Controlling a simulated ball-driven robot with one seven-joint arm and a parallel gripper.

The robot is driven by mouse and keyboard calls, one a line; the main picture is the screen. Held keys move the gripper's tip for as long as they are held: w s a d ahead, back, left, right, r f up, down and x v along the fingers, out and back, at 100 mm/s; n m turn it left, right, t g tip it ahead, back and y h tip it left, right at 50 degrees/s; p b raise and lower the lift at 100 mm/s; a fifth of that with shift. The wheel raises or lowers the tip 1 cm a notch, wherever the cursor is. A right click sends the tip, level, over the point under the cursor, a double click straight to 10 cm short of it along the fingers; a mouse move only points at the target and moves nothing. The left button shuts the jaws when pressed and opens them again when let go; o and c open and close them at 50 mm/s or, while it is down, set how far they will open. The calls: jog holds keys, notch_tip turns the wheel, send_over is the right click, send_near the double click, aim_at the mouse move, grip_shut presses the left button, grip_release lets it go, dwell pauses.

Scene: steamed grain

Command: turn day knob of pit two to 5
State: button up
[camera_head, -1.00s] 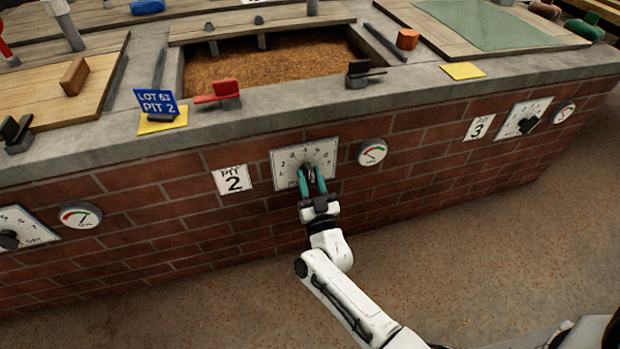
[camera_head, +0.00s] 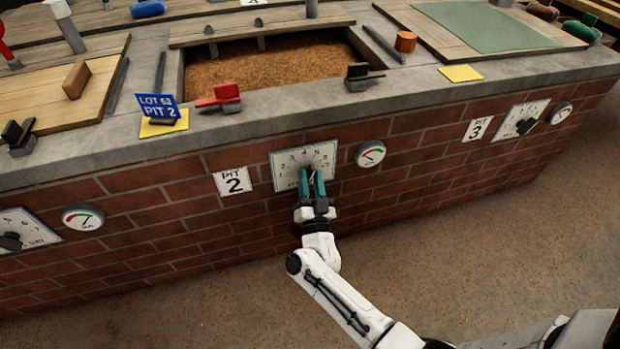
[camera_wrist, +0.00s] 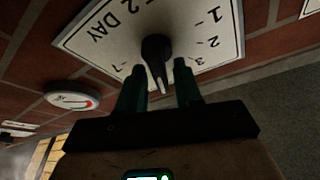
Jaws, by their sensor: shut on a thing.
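The pit two day knob (camera_wrist: 156,48) is dark, with a white pointer line. It sits on a white dial plate (camera_head: 288,172) on the brick wall, right of the PIT 2 sign (camera_head: 233,181). My gripper (camera_head: 311,174) is at the knob from below, its two teal fingers shut on it. In the wrist view my gripper (camera_wrist: 158,75) has a finger on each side of the pointer end. The plate (camera_wrist: 205,20) appears upside down there, with "2 DAY", 1, 2, 3 and 7 visible. The pointer lies between 3 and 7; the numbers near its tip are hidden by my gripper.
A round gauge (camera_head: 370,154) is just right of the dial. Pit three's dial (camera_head: 508,121) is further right, and another dial (camera_head: 22,229) is at far left. Above, the stone ledge (camera_head: 290,118) holds a red clip (camera_head: 219,98) and a blue lot sign (camera_head: 157,106). The floor is clear.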

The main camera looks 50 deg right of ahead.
jog(key=shift+m+g, duration=0.3)
jog(key=shift+m, duration=0.5)
jog(key=shift+f+m, duration=0.1)
jog(key=shift+m, duration=0.2)
jog(key=o, duration=0.7)
jog(key=p+v, duration=0.2)
jog(key=v, duration=0.9)
jog(key=shift+w, duration=0.1)
